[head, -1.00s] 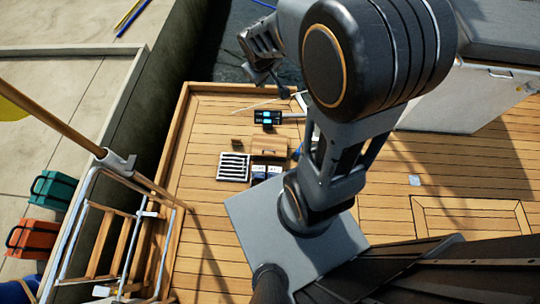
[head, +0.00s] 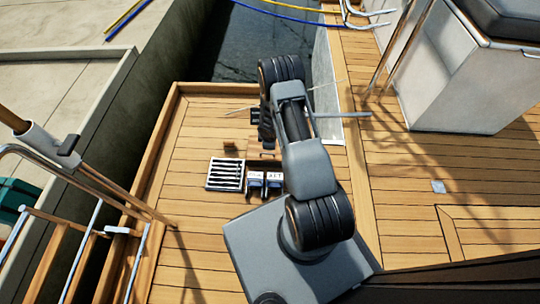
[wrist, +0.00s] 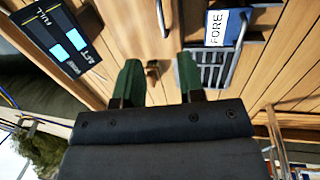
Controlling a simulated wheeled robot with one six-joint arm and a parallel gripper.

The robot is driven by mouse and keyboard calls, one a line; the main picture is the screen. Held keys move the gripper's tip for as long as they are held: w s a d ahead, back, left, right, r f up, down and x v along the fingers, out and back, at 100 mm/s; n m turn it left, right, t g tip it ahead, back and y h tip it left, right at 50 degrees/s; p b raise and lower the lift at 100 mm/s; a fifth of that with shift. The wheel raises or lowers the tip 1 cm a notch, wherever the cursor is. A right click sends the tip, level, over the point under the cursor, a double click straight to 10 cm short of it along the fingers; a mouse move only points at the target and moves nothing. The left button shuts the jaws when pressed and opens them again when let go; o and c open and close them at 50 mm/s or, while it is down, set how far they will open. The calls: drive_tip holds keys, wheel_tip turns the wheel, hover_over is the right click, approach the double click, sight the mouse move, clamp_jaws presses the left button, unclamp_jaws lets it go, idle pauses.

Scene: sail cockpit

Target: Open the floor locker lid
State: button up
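My gripper (wrist: 160,64) is open, its two green fingers apart in the wrist view. A small brown block (wrist: 152,69) shows between and beyond them, apart from them as far as I can tell. A smooth tan wooden panel (wrist: 125,22) lies near it, possibly the floor locker lid; it looks flat and shut. In the head view that panel (head: 258,145) is mostly hidden behind my arm, and the brown block (head: 230,149) is left of it. A framed hatch outline (head: 490,226) is also flush in the deck at lower right, closed.
A dark display unit (wrist: 62,38) is at upper left in the wrist view. A white bench (head: 455,85) stands right. Raised wooden edging (head: 160,130) bounds the deck's left.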

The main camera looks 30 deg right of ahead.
drive_tip(key=f+b, duration=0.1)
drive_tip(key=f, duration=0.3)
drive_tip(key=w+f+b, duration=0.1)
drive_tip(key=f, duration=0.3)
drive_tip(key=w+d+f+b, duration=0.1)
drive_tip(key=f, duration=0.3)
drive_tip(key=shift+d, duration=0.1)
clamp_jaws()
